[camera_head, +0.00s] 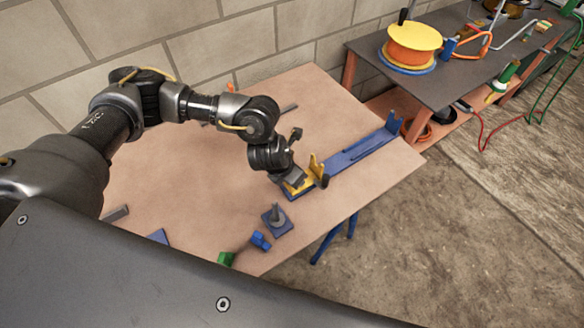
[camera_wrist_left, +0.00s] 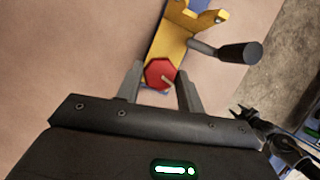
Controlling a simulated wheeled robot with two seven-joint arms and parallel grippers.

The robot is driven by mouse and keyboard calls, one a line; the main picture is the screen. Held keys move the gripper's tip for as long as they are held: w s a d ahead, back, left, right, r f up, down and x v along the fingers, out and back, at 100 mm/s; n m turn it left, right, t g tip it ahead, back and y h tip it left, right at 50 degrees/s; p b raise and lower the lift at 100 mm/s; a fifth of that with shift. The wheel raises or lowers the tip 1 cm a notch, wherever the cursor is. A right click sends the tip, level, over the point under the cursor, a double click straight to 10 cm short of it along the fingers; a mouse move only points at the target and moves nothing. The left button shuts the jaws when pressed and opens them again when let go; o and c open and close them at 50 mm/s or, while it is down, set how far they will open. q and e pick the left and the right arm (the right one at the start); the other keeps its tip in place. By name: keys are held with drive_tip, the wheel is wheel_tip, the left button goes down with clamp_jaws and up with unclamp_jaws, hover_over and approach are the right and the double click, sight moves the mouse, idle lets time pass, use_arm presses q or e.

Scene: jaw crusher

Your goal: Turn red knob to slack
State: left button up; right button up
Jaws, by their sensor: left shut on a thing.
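The red knob (camera_wrist_left: 160,73) is a red octagon with a pale mark on its face, at the near end of the blue and yellow device. In the left wrist view my left gripper (camera_wrist_left: 159,82) has its two fingers on either side of the knob, shut on it. In the head view my left gripper (camera_head: 292,182) is over the near end of the device and hides the knob. The yellow bracket (camera_wrist_left: 181,32) and a dark crank handle (camera_wrist_left: 236,53) sit just beyond the knob. The blue rail (camera_head: 357,152) runs to the upper right.
The wooden table (camera_head: 160,190) is mostly clear left of the device. A grey peg on a blue base (camera_head: 277,219), a blue piece (camera_head: 260,241) and a green piece (camera_head: 226,258) lie near the front edge. A dark bench (camera_head: 440,65) with an orange reel (camera_head: 413,44) stands at the right.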

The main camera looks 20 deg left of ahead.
use_arm(q)
drive_tip(key=n+y+p, duration=0.1)
drive_tip(key=n+p, duration=0.1)
drive_tip(key=shift+r+p, duration=0.2)
drive_tip(key=shift+p, duration=0.2)
drive_tip(key=shift+f+n+p, duration=0.15)
drive_tip(key=shift+n+p, duration=0.25)
drive_tip(key=shift+n, duration=0.2)
drive_tip(key=shift+t, duration=0.3)
drive_tip(key=o, duration=1)
drive_tip(key=p+v, duration=0.4)
drive_tip(key=v, duration=0.6)
drive_tip(key=shift+d+r, duration=0.1)
drive_tip(key=shift+r, duration=0.25)
